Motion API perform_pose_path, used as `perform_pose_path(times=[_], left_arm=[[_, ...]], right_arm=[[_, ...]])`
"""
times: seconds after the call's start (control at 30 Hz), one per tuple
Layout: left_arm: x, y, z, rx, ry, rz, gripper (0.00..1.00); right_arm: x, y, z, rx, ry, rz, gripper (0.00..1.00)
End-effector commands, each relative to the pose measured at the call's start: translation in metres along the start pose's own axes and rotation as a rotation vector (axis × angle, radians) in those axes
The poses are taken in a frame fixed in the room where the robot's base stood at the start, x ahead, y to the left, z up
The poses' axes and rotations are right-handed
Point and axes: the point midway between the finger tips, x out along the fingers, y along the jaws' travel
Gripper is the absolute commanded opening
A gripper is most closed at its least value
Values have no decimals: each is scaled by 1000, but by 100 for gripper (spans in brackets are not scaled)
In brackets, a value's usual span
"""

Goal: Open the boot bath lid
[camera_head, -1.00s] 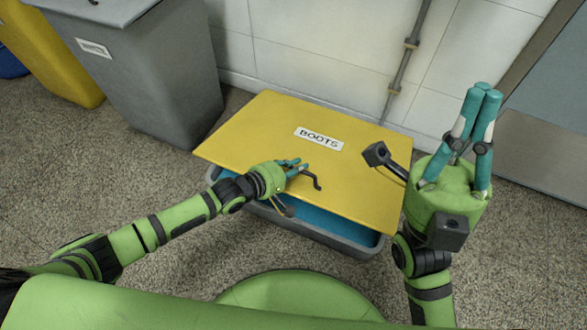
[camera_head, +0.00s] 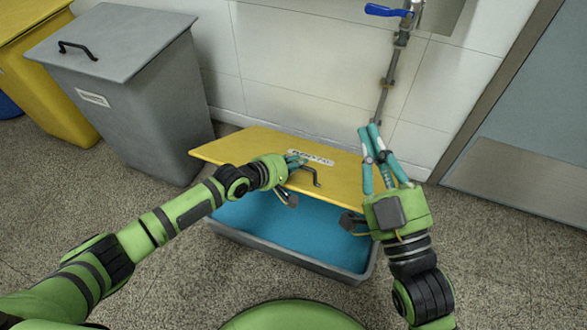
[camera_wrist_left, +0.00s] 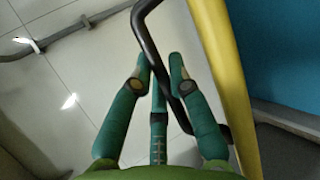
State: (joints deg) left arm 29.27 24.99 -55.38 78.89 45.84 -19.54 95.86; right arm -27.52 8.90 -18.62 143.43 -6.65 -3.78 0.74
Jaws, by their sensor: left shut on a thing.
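The yellow boot bath lid (camera_head: 235,149) is raised at its front edge and tilted up toward the back wall. Its BOOTS label (camera_head: 310,158) is seen at a slant. The grey bath (camera_head: 300,262) below shows blue liquid (camera_head: 290,235). My left gripper (camera_head: 297,162) is shut on the lid's black handle (camera_head: 316,180). In the left wrist view, the teal fingers (camera_wrist_left: 160,85) close around the handle bar (camera_wrist_left: 150,45), beside the yellow lid edge (camera_wrist_left: 225,70). My right gripper (camera_head: 372,140) points up, right of the lid, with its fingers close together and nothing seen between them.
A grey bin (camera_head: 120,85) with a lid stands at the left, beside a yellow bin (camera_head: 40,80). A wall pipe (camera_head: 391,75) with a blue valve handle (camera_head: 387,10) rises behind the lid. A door (camera_head: 520,130) is at the right. Floor is clear in front of the bath.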

Motion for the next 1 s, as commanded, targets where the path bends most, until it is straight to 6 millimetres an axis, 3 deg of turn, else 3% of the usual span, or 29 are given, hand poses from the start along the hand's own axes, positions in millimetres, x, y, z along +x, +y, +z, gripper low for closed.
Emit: perform_pose_path(times=[0.1,0.63,0.73,0.87,1.0], left_arm=[[1,9,2,3,-3,9,0],[2,9,1,2,-3,7,0],[2,9,1,2,-3,7,0],[2,9,1,2,-3,6,0],[2,8,1,2,-3,6,0]], right_arm=[[0,2,8,0,-42,5,0],[0,3,13,0,-65,7,0],[0,0,23,-39,-94,2,0],[-4,-17,70,-236,-231,-34,0],[-26,-47,157,-661,-485,-167,0]])
